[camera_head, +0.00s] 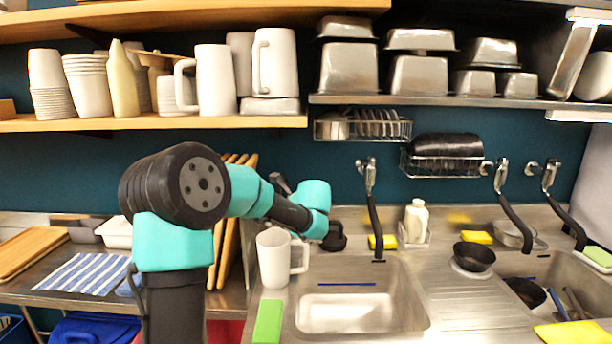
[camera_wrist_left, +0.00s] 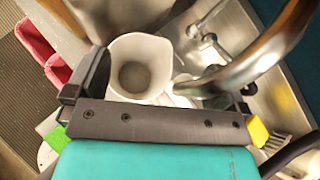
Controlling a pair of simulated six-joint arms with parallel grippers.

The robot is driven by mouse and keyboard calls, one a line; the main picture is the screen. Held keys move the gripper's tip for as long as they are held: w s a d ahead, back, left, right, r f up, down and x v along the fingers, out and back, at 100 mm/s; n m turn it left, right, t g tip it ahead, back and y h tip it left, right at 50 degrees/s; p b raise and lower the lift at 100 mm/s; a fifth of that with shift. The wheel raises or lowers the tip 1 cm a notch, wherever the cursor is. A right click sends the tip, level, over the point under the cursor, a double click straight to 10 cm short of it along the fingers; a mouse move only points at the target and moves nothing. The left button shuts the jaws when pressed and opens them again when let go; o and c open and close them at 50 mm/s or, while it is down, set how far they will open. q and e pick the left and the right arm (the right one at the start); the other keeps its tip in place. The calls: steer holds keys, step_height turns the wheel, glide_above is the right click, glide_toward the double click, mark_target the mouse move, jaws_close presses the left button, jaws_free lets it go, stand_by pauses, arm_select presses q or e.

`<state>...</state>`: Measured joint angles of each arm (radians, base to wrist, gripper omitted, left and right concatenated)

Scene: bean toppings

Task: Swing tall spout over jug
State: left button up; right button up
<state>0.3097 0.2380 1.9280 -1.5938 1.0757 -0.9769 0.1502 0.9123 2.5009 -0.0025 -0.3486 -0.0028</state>
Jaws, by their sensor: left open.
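A white jug (camera_head: 272,258) stands upright at the left edge of the sink, handle to the right. In the left wrist view the jug (camera_wrist_left: 140,68) lies beyond the jaws, with its open mouth visible. A curved metal spout (camera_wrist_left: 265,58) crosses the upper right of that view, close to the right finger; contact cannot be told. In the head view a wall tap with a dark spout (camera_head: 374,220) hangs over the sink; whether it is the same spout is unclear. My left gripper (camera_head: 334,237) is open and empty, right of the jug's rim. My right gripper is not in view.
The sink basin (camera_head: 362,308) is below and right of the jug. Yellow sponges (camera_head: 382,241), a white bottle (camera_head: 416,222) and a dark bowl (camera_head: 474,256) stand along the counter. A green block (camera_head: 268,322) lies in front of the jug. Wooden boards lean behind my left arm.

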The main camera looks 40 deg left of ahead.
arm_select(q)
steer(key=shift+s+a, duration=0.4)
steer(key=shift+s, duration=0.4)
steer(key=shift+s+a, duration=0.4)
steer(key=shift+s, duration=0.35)
steer(key=v, duration=0.8)
steer(key=shift+s+r, duration=0.25)
steer(key=shift+s, duration=0.2)
